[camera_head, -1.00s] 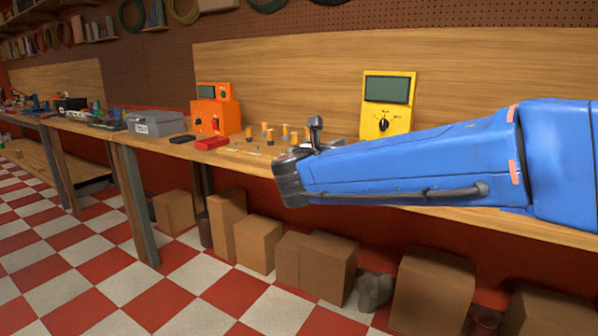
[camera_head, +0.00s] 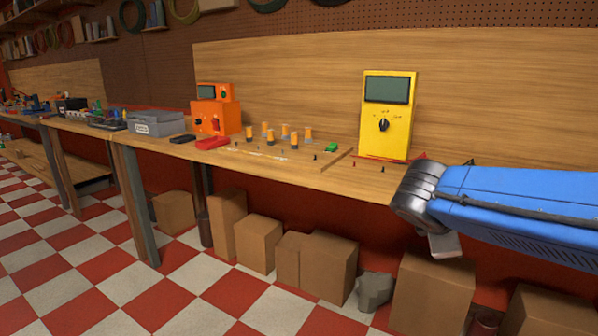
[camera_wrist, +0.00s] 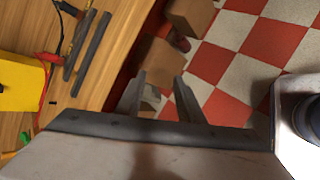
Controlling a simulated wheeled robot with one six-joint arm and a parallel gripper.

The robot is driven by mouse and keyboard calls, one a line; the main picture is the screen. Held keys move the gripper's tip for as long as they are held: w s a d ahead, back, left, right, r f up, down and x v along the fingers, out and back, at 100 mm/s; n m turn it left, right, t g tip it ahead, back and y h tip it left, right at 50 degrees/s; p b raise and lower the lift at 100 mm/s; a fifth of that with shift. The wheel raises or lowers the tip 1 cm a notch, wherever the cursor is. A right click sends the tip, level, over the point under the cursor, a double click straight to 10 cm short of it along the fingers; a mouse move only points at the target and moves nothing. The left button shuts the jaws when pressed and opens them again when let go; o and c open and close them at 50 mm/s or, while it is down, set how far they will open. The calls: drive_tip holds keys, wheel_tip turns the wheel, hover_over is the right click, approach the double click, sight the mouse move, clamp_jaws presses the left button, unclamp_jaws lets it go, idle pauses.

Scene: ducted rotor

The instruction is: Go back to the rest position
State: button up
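My blue arm reaches in from the right in the head view, in front of the workbench (camera_head: 340,182). Its grey wrist end is near the bench's front edge, below and right of the yellow multimeter (camera_head: 388,118). In the wrist view my gripper (camera_wrist: 160,82) shows two fingers standing apart with nothing between them. Behind the fingers are the floor and a cardboard box. The multimeter also shows at the left edge of the wrist view (camera_wrist: 20,82). In the head view the fingers are not clearly visible.
An orange meter (camera_head: 212,116), a red block (camera_head: 212,143) and several orange-topped posts (camera_head: 270,137) stand on the bench. A grey case (camera_head: 156,122) is farther left. Cardboard boxes (camera_head: 328,266) sit under the bench. The checkered floor (camera_head: 150,295) in front is open.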

drive_tip(key=s+a+f+m+y, duration=0.2)
drive_tip(key=s+f+m+y, duration=0.1)
drive_tip(key=s+f+m, duration=0.3)
drive_tip(key=s+a+f+m+g+y, duration=0.1)
drive_tip(key=s+f+m+y, duration=0.3)
drive_tip(key=s+m, duration=0.5)
drive_tip(key=shift+s+a+f+g, duration=0.3)
drive_tip(key=shift+s+a+f, duration=0.15)
drive_tip(key=shift+s+f, duration=0.55)
drive_tip(key=shift+r, duration=0.1)
